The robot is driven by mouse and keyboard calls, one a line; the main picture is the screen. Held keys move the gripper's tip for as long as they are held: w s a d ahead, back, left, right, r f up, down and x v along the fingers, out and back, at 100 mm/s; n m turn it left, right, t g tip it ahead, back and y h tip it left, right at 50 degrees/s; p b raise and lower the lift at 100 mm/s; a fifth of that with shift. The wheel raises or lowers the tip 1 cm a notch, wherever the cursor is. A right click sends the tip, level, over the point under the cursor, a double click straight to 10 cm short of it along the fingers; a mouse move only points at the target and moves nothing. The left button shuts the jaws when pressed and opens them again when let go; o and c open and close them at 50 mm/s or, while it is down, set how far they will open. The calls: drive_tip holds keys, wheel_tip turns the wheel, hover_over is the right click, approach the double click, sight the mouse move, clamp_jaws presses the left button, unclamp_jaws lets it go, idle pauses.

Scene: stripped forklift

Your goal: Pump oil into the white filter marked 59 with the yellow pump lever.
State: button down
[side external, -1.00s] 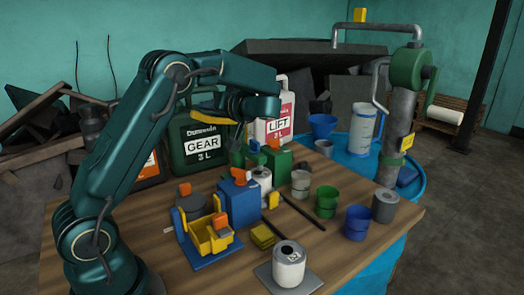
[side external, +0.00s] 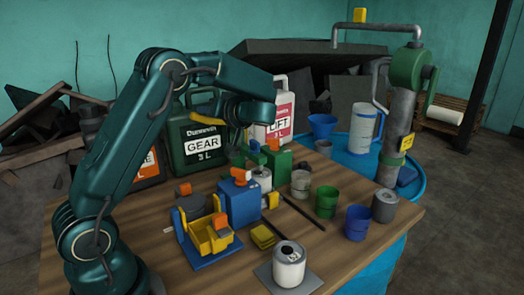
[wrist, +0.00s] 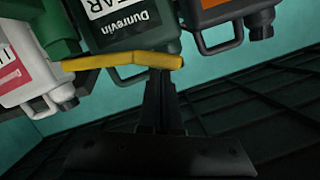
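A white can-shaped filter (side external: 289,266) with a dark opening on top stands upright on a grey plate (side external: 262,274) at the front of the bench; I cannot read a number on it. A second, smaller white can (side external: 262,178) stands behind the blue container. A yellow lever (wrist: 115,62) crosses the wrist view beside a green part (wrist: 58,28); its bent bar also shows in the side view (side external: 203,119). My gripper (wrist: 162,75) has its dark fingers close together at the lever's right end, shut on it. The fingertip contact is partly hidden.
A green GEAR jug (side external: 197,140) and a white and red LIFT jug (side external: 282,115) stand behind my arm. A blue container (side external: 238,205), yellow tray (side external: 208,236), green cup (side external: 326,201) and blue cup (side external: 357,222) crowd the bench. A green-headed pump (side external: 407,68) rises at right.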

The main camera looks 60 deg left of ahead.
drive_tip(key=shift+s+f+n+t, duration=0.3)
drive_tip(key=shift+s+f+n, duration=0.1)
drive_tip(key=shift+f+n, duration=0.35)
drive_tip(key=shift+n, duration=0.75)
drive_tip(key=shift+s+f, duration=0.2)
drive_tip(key=shift+f, duration=1.05)
drive_tip(key=shift+s+f, duration=0.2)
drive_tip(key=shift+f, duration=1.1)
drive_tip(key=d+r, duration=0.6)
drive_tip(key=d, duration=0.3)
drive_tip(key=shift+s+d+r, duration=0.3)
drive_tip(key=shift+d+r, duration=0.05)
